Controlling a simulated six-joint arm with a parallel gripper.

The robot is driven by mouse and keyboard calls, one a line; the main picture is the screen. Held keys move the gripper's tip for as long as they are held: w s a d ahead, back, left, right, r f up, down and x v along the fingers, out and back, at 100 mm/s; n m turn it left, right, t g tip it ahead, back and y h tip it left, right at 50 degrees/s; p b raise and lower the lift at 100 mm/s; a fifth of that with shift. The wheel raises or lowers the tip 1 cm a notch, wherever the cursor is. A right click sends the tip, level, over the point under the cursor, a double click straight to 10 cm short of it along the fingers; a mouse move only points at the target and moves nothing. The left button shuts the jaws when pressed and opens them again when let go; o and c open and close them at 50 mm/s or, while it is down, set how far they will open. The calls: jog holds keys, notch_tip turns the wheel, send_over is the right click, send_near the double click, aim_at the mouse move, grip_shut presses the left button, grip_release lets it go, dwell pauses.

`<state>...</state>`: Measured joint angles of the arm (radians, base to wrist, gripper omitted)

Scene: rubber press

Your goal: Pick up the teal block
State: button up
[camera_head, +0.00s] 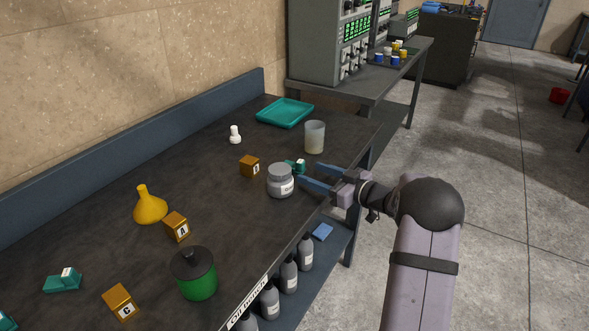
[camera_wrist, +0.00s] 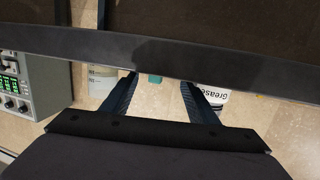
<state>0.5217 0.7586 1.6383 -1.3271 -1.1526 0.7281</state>
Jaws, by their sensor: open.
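A small teal block (camera_head: 291,164) with a pale patch lies on the dark bench, partly hidden behind the grey-lidded jar. My gripper (camera_head: 307,174) is open and empty, its blue fingers reaching left over the bench edge, with the tips just short of this block. In the wrist view a bit of teal (camera_wrist: 154,78) shows between the two fingers (camera_wrist: 157,90), mostly hidden by a dark bar. Another teal block (camera_head: 62,283) with a white label lies at the lower left of the bench. A further teal piece (camera_head: 5,321) is cut off by the picture's edge.
The grease jar (camera_head: 281,185) stands close beside the fingers, and a beaker (camera_head: 314,138) is just beyond. Orange lettered cubes (camera_head: 249,167), a yellow funnel (camera_head: 150,208), a green canister (camera_head: 197,281), a white piece (camera_head: 235,135) and a teal tray (camera_head: 285,113) are on the bench.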

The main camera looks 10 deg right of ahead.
aim_at(302, 169)
jog(key=shift+p+x, duration=0.5)
jog(key=shift+x, duration=2.9)
jog(key=shift+a+r, duration=0.15)
jog(key=shift+s, duration=0.1)
grip_shut()
